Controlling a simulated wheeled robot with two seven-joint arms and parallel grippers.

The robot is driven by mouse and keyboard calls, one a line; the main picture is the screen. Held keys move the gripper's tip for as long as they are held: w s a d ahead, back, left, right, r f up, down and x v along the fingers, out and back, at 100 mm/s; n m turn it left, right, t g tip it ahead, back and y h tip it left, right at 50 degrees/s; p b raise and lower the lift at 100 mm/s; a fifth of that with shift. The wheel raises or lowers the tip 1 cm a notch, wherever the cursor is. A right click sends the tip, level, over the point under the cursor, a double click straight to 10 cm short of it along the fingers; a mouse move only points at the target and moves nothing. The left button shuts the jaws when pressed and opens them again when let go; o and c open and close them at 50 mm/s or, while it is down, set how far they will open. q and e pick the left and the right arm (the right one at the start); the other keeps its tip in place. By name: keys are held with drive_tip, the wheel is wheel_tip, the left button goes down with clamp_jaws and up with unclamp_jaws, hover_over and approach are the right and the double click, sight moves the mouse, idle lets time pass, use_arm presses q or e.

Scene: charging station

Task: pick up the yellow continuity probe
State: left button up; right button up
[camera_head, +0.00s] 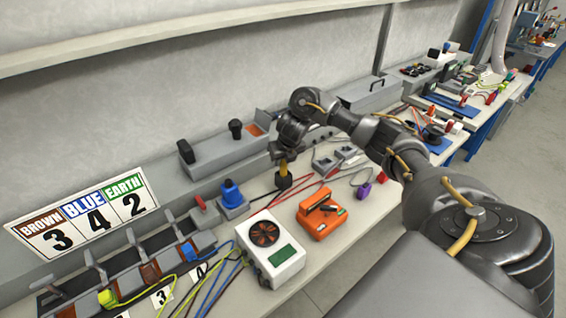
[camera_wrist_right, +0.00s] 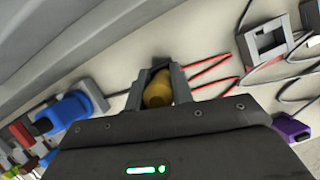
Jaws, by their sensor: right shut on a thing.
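The yellow continuity probe (camera_head: 284,178) stands near upright below my right gripper (camera_head: 283,160), beside the back of the bench. In the right wrist view the yellow probe (camera_wrist_right: 158,90) sits between the two fingers of my right gripper (camera_wrist_right: 157,85), which are shut on it. Its lower end seems at or close to the bench top; I cannot tell whether it touches. My left gripper is not in view.
A blue plug (camera_head: 231,193) on a grey base stands left of the probe. A white meter (camera_head: 270,250) and an orange box (camera_head: 321,213) lie in front. Red leads (camera_head: 305,190) and a purple clip (camera_head: 363,190) are to the right. A number sign (camera_head: 82,213) stands at the left.

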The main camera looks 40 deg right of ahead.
wheel_tip(320, 180, up, 10)
drive_tip(key=p, duration=0.3)
drive_tip(key=shift+f, duration=0.2)
idle(1.1)
